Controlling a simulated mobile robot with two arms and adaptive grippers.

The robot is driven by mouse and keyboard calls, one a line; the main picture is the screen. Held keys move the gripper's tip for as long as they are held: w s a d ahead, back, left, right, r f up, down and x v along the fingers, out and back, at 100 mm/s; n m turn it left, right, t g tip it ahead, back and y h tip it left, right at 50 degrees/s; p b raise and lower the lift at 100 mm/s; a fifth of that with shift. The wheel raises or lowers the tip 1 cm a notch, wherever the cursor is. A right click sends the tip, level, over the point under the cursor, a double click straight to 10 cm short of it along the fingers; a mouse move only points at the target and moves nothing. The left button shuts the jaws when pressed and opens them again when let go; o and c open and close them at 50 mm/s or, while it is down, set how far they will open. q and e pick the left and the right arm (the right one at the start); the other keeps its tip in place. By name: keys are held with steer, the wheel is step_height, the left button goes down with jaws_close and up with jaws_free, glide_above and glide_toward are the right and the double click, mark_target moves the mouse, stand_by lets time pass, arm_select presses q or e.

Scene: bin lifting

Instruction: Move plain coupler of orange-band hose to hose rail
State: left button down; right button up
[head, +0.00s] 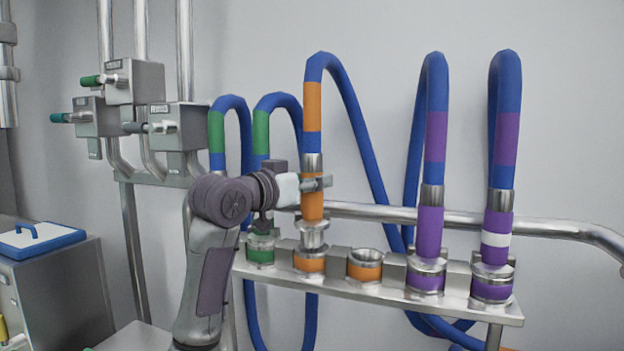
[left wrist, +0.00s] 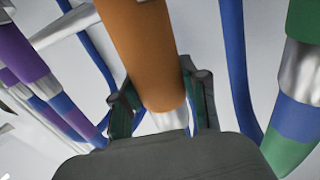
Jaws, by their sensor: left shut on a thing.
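The orange-band hose (head: 312,107) is blue with an orange band and arches above the manifold. Its plain orange coupler (head: 312,206) is upright, with no white stripe, and also shows large in the left wrist view (left wrist: 140,50). My left gripper (head: 316,184) is shut around the upper end of this coupler, near its silver collar; its fingers flank it in the left wrist view (left wrist: 162,100). The coupler's metal lower end sits just above an orange-ringed socket (head: 310,264); whether they touch is unclear. The hose rail (head: 365,212) is a horizontal steel tube behind. My right gripper is out of view.
The steel manifold (head: 395,290) has another orange-ringed socket (head: 365,270), open and empty. Purple couplers (head: 429,235) stand in sockets to the right, one with a white stripe. Green-band hoses (head: 261,132) stand close at left. Grey valve boxes (head: 135,83) are farther left.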

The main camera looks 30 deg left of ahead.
mark_target(305, 206)
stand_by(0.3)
arm_select(q)
steer(key=shift+f+b, duration=0.8)
steer(key=shift+f, duration=0.75)
steer(key=shift+f+b, duration=0.6)
steer(key=shift+f, duration=0.1)
stand_by(0.9)
steer(key=c, duration=0.5)
jaws_free()
steer(key=shift+f, duration=0.1)
steer(key=s, duration=0.8)
steer(key=s+a, duration=0.1)
steer(key=s, duration=0.3)
steer(key=shift+a, duration=0.1)
